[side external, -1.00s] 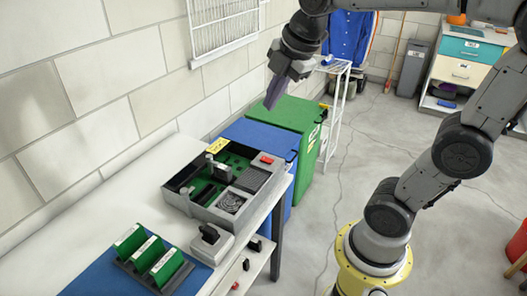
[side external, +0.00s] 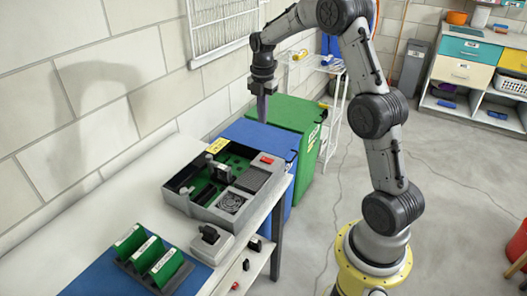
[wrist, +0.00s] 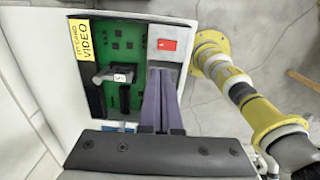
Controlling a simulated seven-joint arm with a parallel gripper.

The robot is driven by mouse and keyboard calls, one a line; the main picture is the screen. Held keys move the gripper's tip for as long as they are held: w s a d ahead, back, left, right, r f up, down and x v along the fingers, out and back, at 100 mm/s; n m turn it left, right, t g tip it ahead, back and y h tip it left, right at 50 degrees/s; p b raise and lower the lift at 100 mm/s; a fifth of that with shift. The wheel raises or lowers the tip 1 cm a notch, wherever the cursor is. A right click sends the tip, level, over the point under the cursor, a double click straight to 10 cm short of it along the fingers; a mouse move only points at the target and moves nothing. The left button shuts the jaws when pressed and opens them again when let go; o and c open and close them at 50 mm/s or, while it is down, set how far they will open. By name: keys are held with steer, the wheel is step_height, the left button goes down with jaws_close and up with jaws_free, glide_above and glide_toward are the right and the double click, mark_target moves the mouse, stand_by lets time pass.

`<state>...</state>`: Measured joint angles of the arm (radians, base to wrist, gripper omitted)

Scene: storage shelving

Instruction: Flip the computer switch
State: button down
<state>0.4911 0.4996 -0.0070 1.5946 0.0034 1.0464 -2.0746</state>
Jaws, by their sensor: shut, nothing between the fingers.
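The computer is an open grey case (side external: 178,199) with a green board inside, on the white bench. Its red rocker switch (side external: 267,159) is on the case's right rear corner; it also shows in the wrist view (wrist: 167,44). I cannot tell which way the rocker is tipped. My gripper (side external: 261,120) points down, its dark purple fingers shut and empty. It is in the air above the switch end of the case, apart from it. In the wrist view the fingertips (wrist: 163,72) appear just below the red switch in the picture.
A yellow label (side external: 216,146) is on the case's back rim. A black-handled grey block (side external: 211,241) and a rack of green cards (side external: 148,260) stand nearer on the bench. A blue bin (side external: 250,135) and a green bin (side external: 300,117) stand past the bench end.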

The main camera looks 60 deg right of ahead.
mark_target(264, 158)
steer(key=shift+s+d+f, duration=0.1)
steer(key=shift+d, duration=0.1)
step_height(264, 158, down, 14)
stand_by(0.8)
steer(key=shift+f, duration=0.2)
stand_by(0.4)
